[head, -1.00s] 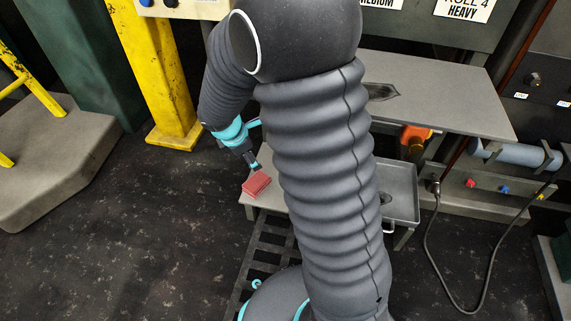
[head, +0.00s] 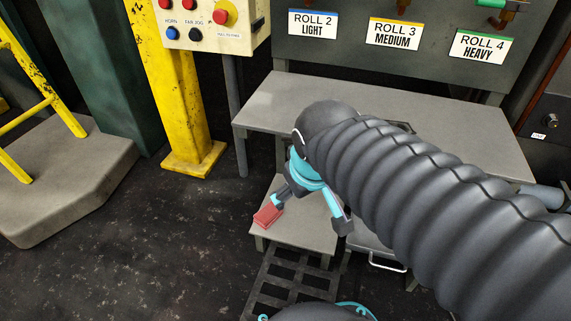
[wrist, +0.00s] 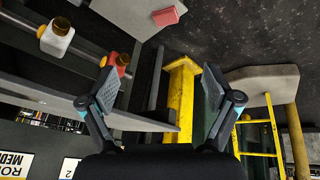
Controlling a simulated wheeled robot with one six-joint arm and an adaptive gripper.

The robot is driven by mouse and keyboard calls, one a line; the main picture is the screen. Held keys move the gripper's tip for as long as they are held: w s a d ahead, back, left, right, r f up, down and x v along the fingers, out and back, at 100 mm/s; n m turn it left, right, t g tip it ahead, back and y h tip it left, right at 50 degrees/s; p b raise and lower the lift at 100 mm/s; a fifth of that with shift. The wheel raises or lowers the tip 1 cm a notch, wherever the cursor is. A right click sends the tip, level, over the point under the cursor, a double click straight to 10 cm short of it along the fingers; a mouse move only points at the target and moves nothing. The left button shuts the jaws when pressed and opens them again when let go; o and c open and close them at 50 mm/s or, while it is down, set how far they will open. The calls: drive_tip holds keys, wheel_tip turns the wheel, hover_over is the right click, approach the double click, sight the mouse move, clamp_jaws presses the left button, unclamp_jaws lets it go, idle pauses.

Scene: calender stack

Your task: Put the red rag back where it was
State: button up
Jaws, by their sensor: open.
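The red rag (head: 268,216) lies folded on the left edge of a low grey stand (head: 305,233) in the head view. In the wrist view the rag (wrist: 166,16) is near the top, on the grey top of the stand (wrist: 125,12). My gripper (head: 312,212) is open in the head view, its fingers spread wide. One finger appears close to the rag in the picture; the head view does not settle whether they touch. In the wrist view the space between my fingertips (wrist: 160,88) is empty, and the rag is apart from both fingers.
A higher grey table (head: 270,103) stands behind the low stand, under the roll signs. A yellow post (head: 185,110) with a control box (head: 205,18) is at the left. Dark floor at left is clear.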

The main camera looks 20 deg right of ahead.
drive_tip(key=s, duration=0.1)
drive_tip(key=s+m, duration=0.1)
drive_tip(key=s+r+m, duration=0.1)
drive_tip(key=shift+s+a+t+y, duration=0.3)
drive_tip(key=shift+a, duration=0.1)
wheel_tip(320, 180, up, 6)
drive_tip(key=p, duration=0.5)
drive_tip(key=shift+f+p, duration=0.2)
drive_tip(key=shift+p, duration=0.1)
